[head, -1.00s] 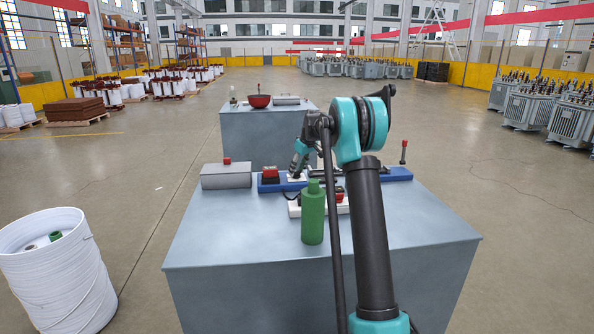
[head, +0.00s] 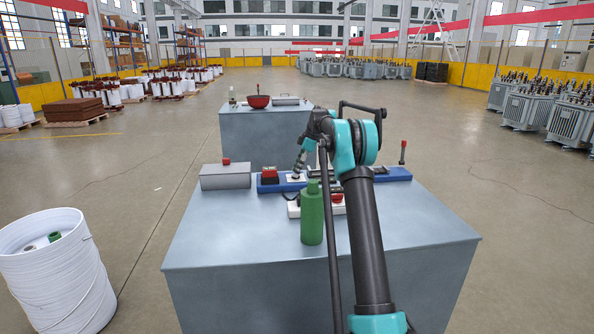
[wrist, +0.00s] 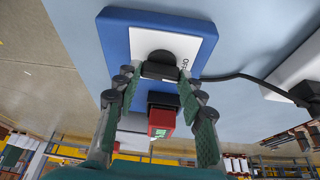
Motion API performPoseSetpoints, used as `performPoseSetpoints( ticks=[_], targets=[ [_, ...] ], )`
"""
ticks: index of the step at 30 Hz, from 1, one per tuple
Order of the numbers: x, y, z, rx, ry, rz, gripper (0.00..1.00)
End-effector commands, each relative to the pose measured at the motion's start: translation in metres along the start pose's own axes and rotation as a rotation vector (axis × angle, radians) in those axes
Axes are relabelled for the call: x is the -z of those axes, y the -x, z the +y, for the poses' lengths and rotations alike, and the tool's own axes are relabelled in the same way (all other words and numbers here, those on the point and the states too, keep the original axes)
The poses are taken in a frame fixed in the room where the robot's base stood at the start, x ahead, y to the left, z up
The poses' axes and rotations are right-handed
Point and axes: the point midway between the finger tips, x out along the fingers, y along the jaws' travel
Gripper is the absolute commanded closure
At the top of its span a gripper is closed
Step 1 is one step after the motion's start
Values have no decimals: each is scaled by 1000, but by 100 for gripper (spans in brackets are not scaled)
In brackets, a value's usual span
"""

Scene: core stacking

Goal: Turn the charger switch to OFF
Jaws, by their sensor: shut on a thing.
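The charger is a blue board (head: 400,175) on the table, and its blue end also shows in the wrist view (wrist: 116,35). A white plate (wrist: 190,42) on it bears the letters OFF at its right edge. A black switch knob (wrist: 160,66) sits on the plate. My gripper (wrist: 157,72) is shut on the knob, one finger on each side. In the head view my gripper (head: 299,168) is small, over the white plate, and the knob cannot be made out. A red and black block (wrist: 162,118) stands beside the plate.
A green bottle (head: 312,218) stands nearer on the table (head: 230,235). Behind it is a white base with a red part (head: 337,198). A grey box with a red button (head: 226,178) stands left. A black cable (wrist: 235,77) runs from the blue board.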

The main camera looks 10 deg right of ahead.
Motion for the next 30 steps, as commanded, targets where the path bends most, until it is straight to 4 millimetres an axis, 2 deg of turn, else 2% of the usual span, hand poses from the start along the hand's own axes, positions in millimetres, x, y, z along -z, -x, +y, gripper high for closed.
performPoseSetpoints(
  ticks=[9, 23, 24, 28, 30],
  targets=[
    [0, 0, 1, 34, 86, -1, 90],
    [0, 0, 1, 39, 97, -1, 90],
    [0, 0, 1, 39, 97, -1, 58],
    [0, 0, 1, 39, 96, -1, 42],
    [0, 0, 1, 39, 96, -1, 40]
  ],
)
